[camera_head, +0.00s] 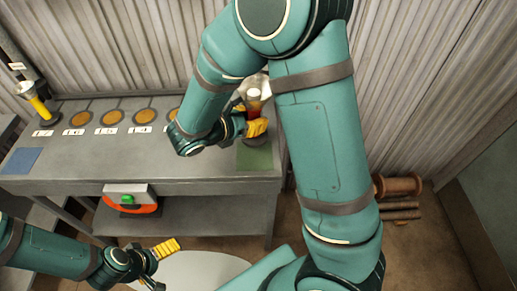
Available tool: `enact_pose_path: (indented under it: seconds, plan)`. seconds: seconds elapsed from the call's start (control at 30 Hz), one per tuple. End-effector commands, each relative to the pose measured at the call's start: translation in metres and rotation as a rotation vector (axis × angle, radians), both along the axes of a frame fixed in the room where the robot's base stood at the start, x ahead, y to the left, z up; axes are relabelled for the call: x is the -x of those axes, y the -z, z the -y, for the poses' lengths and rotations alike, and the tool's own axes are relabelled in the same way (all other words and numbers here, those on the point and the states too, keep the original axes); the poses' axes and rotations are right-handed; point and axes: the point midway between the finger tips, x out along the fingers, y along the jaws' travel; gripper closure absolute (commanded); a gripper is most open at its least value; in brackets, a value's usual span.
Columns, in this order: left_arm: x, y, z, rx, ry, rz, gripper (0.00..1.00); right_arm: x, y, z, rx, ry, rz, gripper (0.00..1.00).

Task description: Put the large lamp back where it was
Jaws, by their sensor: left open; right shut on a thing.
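A lamp (253,96) with a pale top and a red-orange body stands upright between the yellow fingers of my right gripper (250,128). The gripper is shut on it, above or at the green square (256,159) at the right end of the grey bench. The lamp's lower part is partly hidden, so I cannot tell whether it touches the bench. My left gripper (160,265) is open and empty, low in front of the bench. Round orange spots (143,116) with white number labels line the back of the bench. My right arm may hide more of them.
The grey bench (90,165) has a blue square (20,160) at its left end. A yellow cylindrical object (37,103) stands tilted at the back left. An orange-red unit with a green button (128,199) hangs at the bench front. A wooden spool (398,187) lies on the floor right.

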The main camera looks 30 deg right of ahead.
Motion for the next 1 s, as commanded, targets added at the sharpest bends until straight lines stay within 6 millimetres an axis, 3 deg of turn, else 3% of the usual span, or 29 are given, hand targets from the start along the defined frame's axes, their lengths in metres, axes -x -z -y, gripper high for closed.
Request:
enact_pose_path:
  seconds: [0.2,0.47,0.7,1.0]
  plan:
    - [0.003,0.012,0.0,0.002,0.004,-0.006,0.0,0.0,0.038,0.0,0.002,0.001,-0.002,1.0]
    - [0.002,0.015,0.0,0.001,0.005,-0.003,0.0,0.0,0.054,0.0,0.002,0.0,0.0,1.0]
    - [0.0,0.023,0.0,0.0,0.003,0.0,0.0,0.0,0.083,0.0,0.002,0.001,-0.001,1.0]
    - [0.0,0.023,0.0,0.0,0.003,0.001,0.0,0.0,0.084,0.0,0.002,0.001,0.002,1.0]
